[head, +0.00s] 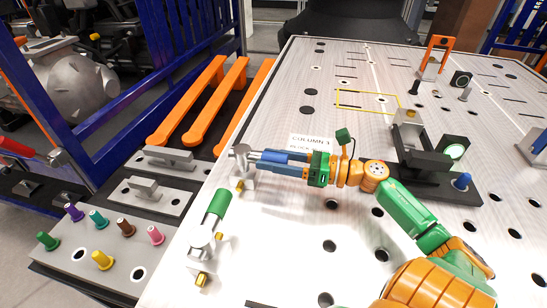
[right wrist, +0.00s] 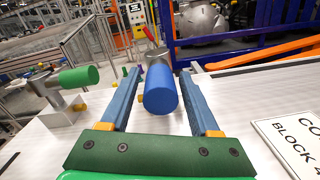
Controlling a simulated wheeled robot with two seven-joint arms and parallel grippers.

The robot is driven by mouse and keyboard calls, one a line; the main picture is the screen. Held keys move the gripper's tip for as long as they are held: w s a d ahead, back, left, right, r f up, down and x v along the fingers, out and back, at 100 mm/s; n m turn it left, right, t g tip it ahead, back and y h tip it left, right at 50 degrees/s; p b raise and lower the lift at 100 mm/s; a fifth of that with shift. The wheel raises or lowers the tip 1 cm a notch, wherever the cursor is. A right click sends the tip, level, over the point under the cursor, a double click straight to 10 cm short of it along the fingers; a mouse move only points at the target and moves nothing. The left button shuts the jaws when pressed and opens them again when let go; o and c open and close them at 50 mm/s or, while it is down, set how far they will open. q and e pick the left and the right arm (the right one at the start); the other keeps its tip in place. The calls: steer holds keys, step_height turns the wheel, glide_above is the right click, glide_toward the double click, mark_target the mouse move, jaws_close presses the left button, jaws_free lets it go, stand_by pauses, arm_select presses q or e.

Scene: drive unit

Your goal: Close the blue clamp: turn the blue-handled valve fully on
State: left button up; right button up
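The blue-handled valve has a silver body (head: 243,164) and a blue cylindrical handle (head: 287,156). In the head view the handle points right from the body, toward my right gripper (head: 258,161). In the right wrist view the round end of the blue handle (right wrist: 160,94) faces the camera. It lies between the two blue-grey fingers of my right gripper (right wrist: 159,75), with a visible gap on each side. The right gripper is open around the handle. My left gripper is not in view.
A green-handled valve (head: 217,206) stands close by, below the blue one in the head view. A black clamp fixture (head: 425,163) stands at the right. A printed sign (head: 309,141) lies beside the gripper. Coloured pegs (head: 98,220) stand at the lower left.

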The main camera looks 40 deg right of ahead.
jaws_close()
stand_by(1.2)
